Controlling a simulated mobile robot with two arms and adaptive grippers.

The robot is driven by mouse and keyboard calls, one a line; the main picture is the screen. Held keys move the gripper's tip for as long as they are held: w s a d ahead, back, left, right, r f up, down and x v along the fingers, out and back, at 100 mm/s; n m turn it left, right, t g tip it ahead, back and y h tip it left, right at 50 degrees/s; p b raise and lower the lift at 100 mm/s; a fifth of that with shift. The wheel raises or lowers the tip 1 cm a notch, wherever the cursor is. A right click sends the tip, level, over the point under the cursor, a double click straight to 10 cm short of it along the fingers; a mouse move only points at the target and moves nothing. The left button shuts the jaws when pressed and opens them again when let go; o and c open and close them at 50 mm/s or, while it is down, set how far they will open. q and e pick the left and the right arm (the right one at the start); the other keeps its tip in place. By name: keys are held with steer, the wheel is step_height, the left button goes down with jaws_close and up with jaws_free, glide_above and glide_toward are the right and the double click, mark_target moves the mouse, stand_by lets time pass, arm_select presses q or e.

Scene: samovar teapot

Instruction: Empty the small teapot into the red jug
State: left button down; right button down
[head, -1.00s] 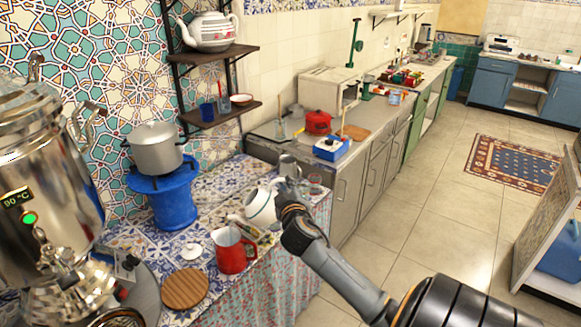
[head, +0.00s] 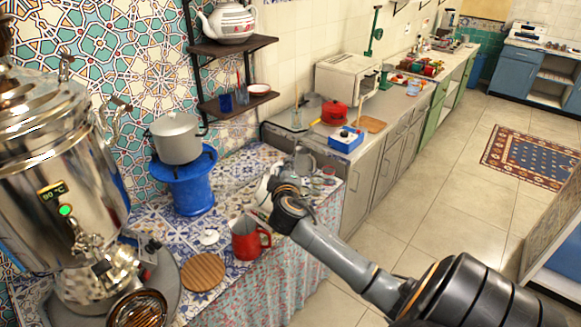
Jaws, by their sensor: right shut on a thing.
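The small white teapot (head: 264,189) is in the middle of the head view, just behind the red jug and slightly to its right. My right gripper (head: 281,185) is shut on it from the right and hides much of its body. Its tilt is hard to tell. The red jug (head: 243,242) stands upright on the patterned tablecloth, its open top facing up and its handle to the right. A small white lid (head: 208,237) lies on the cloth left of the jug. My left gripper is not in view.
A round wooden board (head: 203,272) lies in front of the lid. A large samovar (head: 60,190) fills the left side. A blue stand (head: 184,190) with a grey pot (head: 176,138) is behind. A grey mug (head: 304,162) stands close behind my right gripper.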

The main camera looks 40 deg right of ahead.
steer(key=shift+w+a+r+n+p, duration=0.6)
steer(key=shift+w+a+r+p, duration=0.2)
steer(key=shift+w+r+p, duration=0.3)
steer(key=shift+w+a+r+n+g+p, duration=0.3)
steer(key=shift+w+a+p, duration=0.1)
steer(key=shift+a+p, duration=0.1)
steer(key=shift+w+a, duration=0.2)
steer(key=w+a+r+n+g+h, duration=0.1)
steer(key=w+a+r+n, duration=0.1)
steer(key=w+a+n, duration=0.2)
steer(key=shift+w+a+n, duration=0.3)
steer(key=shift+w+a, duration=1.05)
steer(key=shift+w, duration=0.5)
steer(key=shift+f, duration=0.1)
stand_by(1.8)
